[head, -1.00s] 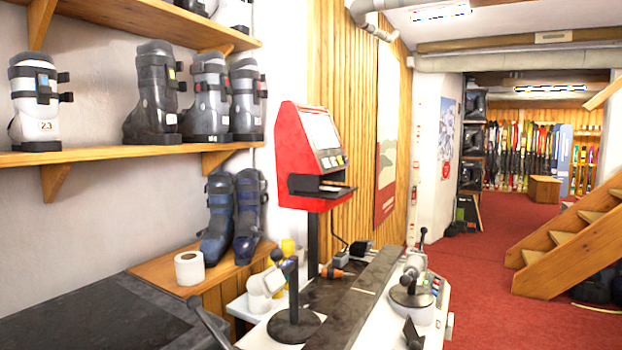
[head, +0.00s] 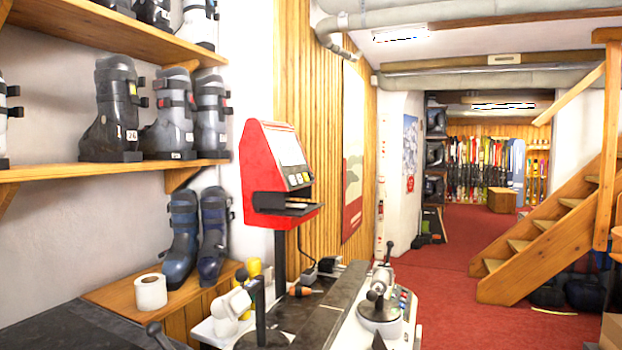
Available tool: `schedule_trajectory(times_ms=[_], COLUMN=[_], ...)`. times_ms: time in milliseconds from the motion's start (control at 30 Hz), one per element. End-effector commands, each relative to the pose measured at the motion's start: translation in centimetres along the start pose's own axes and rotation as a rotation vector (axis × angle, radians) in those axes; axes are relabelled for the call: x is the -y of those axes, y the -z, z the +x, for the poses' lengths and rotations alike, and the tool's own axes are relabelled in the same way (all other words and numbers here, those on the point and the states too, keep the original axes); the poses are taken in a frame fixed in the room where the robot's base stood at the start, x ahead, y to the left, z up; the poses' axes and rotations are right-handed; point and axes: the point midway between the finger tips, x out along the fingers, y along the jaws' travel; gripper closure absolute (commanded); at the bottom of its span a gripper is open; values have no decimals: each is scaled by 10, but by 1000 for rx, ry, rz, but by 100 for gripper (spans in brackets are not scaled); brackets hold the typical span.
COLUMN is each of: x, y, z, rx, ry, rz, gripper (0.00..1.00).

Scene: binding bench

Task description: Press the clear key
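A red machine (head: 279,176) stands on a dark post above the bench, with a pale screen (head: 289,149) on its sloped front. A row of small keys (head: 298,180) runs below the screen; one looks yellowish, but their labels are too small to read, so I cannot tell which is the clear key. A dark slot or tray juts out under the keys. My gripper is not in view.
The bench (head: 325,305) carries clamps with lever handles and an orange-handled tool (head: 304,291). A paper roll (head: 151,291) and blue boots (head: 200,240) stand on a wooden ledge at left. Red carpet (head: 450,300) lies open to the right, before wooden stairs (head: 545,235).

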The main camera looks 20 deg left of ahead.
Motion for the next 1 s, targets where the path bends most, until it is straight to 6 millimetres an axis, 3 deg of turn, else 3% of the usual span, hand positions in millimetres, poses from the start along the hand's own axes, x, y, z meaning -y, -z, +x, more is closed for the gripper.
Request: schedule_trajectory(times_ms=[100, 300, 1000], x=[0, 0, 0], y=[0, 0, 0], z=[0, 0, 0], rx=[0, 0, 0], ry=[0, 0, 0], rz=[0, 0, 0], gripper=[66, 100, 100])
